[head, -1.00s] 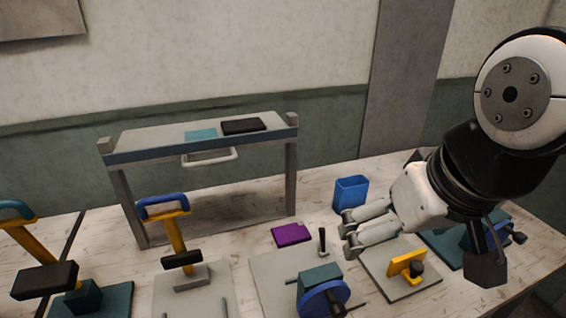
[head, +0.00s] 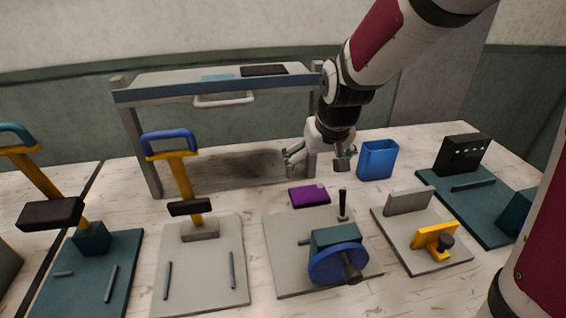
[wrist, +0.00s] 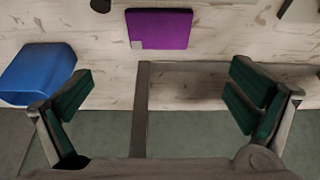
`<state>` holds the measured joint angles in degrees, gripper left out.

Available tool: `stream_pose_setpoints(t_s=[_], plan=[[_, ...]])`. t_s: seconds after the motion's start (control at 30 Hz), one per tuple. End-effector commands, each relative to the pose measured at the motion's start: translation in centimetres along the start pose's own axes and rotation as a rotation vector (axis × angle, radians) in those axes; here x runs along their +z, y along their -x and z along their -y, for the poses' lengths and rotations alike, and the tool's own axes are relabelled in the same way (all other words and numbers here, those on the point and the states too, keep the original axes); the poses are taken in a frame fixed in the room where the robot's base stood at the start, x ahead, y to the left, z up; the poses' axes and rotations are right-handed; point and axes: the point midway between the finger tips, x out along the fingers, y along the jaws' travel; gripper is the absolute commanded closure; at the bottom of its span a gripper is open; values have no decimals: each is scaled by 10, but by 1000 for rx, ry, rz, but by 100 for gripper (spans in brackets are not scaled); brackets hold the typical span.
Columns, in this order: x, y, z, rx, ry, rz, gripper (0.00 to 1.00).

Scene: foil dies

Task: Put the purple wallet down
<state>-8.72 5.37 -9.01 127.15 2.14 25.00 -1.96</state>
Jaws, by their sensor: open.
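The purple wallet (head: 309,196) lies flat on the wooden table, just behind the grey plate of the machine with the blue wheel. It also shows at the top of the wrist view (wrist: 160,29), with a small pale patch at one corner. My gripper (head: 317,162) is open and empty, behind and above the wallet, near the right leg of the raised shelf. In the wrist view my gripper's two green-padded fingers (wrist: 165,98) are spread wide apart. The wallet lies beyond the fingertips and is not between them.
A blue bin (head: 378,160) stands right of my gripper. The raised shelf (head: 205,88) behind bears a teal and a dark flat item. A machine with a blue wheel (head: 338,262) and a yellow-clamp fixture (head: 433,238) stand in front. Bare table lies left of the wallet.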

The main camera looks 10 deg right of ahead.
Motion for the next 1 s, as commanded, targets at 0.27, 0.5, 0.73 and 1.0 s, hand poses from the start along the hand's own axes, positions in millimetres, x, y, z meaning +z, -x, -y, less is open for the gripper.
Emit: stream_pose_setpoints(t_s=[0.27, 0.5, 0.73, 1.0], plan=[[1, -53, 0, 1, -1, 4, 0], [1, -70, 0, 0, -1, 2, 0], [1, -100, -2, 1, -2, 4, 0], [0, -121, -1, 0, -1, 1, 0]])
